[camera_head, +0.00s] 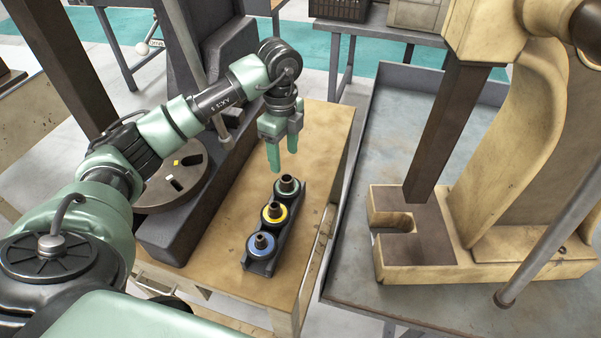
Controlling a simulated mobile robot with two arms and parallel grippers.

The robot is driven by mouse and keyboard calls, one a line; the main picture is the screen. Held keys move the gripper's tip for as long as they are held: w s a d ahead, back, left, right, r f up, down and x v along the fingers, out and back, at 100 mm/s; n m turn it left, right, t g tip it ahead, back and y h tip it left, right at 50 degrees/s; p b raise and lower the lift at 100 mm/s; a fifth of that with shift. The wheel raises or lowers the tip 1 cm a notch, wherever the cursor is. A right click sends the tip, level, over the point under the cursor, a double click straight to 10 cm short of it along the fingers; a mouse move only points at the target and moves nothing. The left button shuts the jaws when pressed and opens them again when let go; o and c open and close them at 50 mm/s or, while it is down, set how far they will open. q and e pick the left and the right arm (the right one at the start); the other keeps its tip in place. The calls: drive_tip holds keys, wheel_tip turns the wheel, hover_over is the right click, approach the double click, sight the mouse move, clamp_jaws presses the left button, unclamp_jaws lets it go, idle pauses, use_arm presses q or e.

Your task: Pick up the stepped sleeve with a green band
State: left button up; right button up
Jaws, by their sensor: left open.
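The stepped sleeve with a green band (287,187) stands upright at the far end of a dark rack (283,236) on a wooden bench. A sleeve with a yellow band (274,212) stands in the middle of the rack, and one with a blue band (261,243) at the near end. My left gripper (284,160) points down with its fingers apart and empty. In the picture it is just above the green-banded sleeve; its exact height over it is hard to tell. My right gripper is out of view.
The wooden bench top (225,245) is clear around the rack. A dark press with a round plate (178,192) stands on its left. A large cream arbor press (485,240) stands on a grey table (345,285) at the right. Crates (340,9) are at the back.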

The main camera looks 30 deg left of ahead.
sight(287, 178)
use_arm(q)
drive_tip(key=shift+w+a+f, duration=0.1)
drive_tip(key=shift+a+f, duration=0.05)
drive_tip(key=f, duration=0.1)
drive_tip(key=f+p, duration=0.1)
drive_tip(key=s+f+p, duration=0.1)
drive_tip(key=shift+d, duration=0.25)
drive_tip(key=f, duration=0.1)
drive_tip(key=f+p, duration=0.1)
drive_tip(key=shift+w+d+f, duration=0.15)
drive_tip(key=shift+w+f, duration=0.15)
drive_tip(key=shift+f, duration=0.6)
drive_tip(key=c, duration=1)
clamp_jaws()
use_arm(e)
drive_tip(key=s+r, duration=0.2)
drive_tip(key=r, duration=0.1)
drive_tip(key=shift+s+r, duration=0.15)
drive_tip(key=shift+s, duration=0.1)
